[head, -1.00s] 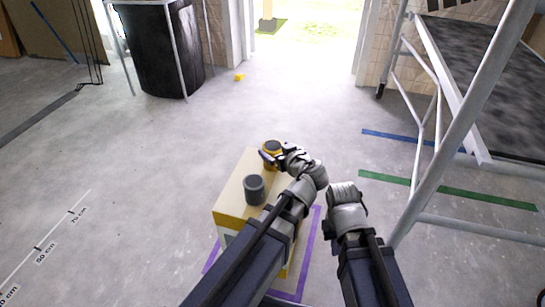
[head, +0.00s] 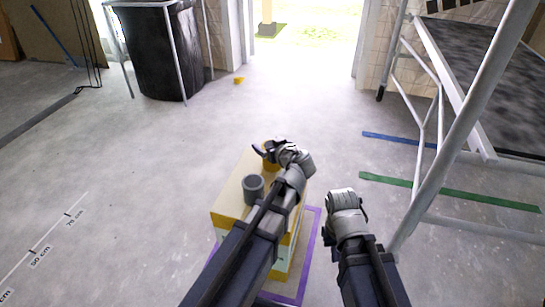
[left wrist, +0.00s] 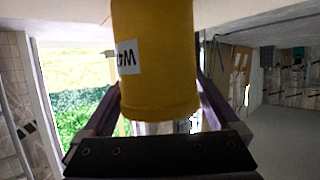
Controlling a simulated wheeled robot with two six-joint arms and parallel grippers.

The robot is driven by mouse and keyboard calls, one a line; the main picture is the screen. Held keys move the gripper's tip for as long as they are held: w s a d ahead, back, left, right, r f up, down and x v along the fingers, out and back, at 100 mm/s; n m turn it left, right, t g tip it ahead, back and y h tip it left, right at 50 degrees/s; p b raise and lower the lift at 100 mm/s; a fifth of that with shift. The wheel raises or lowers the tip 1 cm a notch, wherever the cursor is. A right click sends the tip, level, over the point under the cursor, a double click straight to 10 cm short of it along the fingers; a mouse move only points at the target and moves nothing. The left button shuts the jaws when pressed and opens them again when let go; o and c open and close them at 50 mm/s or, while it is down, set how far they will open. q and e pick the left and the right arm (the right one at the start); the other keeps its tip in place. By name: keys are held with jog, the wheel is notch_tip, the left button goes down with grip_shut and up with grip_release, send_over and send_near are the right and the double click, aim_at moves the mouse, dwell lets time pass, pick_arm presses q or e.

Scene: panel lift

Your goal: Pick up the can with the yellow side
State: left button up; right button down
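The yellow can (head: 270,161) stands near the far end of the box top in the head view, partly hidden by my left gripper (head: 264,148). In the left wrist view the yellow can (left wrist: 156,60) fills the upper middle, with a white label upside down. The fingers of my left gripper (left wrist: 158,100) lie on either side of it, spread apart; their tips are hidden behind the can, and I see no clear contact. A dark grey can (head: 253,188) stands nearer on the same box. My right gripper (head: 345,195) is well to the right, its fingers not discernible.
The box (head: 228,208) with a yellow upper band stands inside a purple floor outline (head: 311,245). A metal scaffold frame (head: 455,125) stands at the right. A black bin (head: 155,50) is at the back left. The floor left of the box is clear.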

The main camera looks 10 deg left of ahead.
pick_arm(q)
jog(key=c, duration=1.3)
notch_tip(320, 180, up, 10)
jog(key=p, duration=1)
jog(key=shift+r, duration=0.1)
